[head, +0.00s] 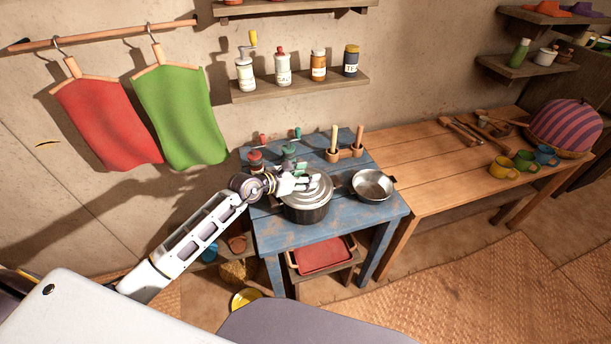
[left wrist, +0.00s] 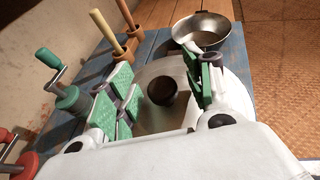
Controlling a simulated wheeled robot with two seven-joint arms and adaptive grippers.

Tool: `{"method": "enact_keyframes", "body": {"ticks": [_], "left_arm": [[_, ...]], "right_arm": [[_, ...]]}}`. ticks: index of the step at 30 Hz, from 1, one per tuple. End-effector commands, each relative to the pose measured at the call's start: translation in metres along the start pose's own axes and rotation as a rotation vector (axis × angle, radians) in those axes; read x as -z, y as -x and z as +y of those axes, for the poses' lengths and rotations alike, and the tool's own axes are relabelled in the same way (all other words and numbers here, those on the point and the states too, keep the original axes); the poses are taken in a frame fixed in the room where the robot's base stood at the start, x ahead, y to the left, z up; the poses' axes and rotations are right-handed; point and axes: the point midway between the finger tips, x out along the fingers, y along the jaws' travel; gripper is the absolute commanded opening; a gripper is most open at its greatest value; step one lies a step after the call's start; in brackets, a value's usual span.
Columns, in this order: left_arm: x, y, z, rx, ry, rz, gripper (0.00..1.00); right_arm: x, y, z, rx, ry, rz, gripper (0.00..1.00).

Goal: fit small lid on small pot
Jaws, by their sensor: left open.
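A dark pot (head: 306,213) stands on the blue table (head: 268,231). A round silver lid (head: 322,194) lies over its top; I cannot tell whether it is fully seated. In the left wrist view the lid (left wrist: 151,120) has a dark round knob (left wrist: 162,91) at its middle. My left gripper (head: 304,183) is just above the lid. In the left wrist view its green-padded fingers (left wrist: 166,86) are spread on both sides of the knob, with gaps showing. The gripper hides part of the lid in the head view. My right gripper is in neither view.
A metal pan (head: 371,184) stands right of the pot. Red and green hand-cranked items (head: 289,153) and a wooden holder with upright handles (head: 345,154) stand behind. A wooden table (head: 420,168) adjoins on the right. A shelf with bottles (head: 300,85) hangs above.

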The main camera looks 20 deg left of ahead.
Motion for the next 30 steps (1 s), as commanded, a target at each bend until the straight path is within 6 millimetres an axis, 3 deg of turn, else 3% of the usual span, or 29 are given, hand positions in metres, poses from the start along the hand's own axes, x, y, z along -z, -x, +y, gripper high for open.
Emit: {"method": "enact_keyframes", "body": {"ticks": [14,30], "left_arm": [[0.001,0.010,0.000,-0.001,0.000,0.002,0.51],[0.001,0.057,0.000,0.001,0.001,0.002,0.51]], "right_arm": [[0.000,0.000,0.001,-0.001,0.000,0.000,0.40],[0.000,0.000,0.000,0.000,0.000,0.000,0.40]]}}
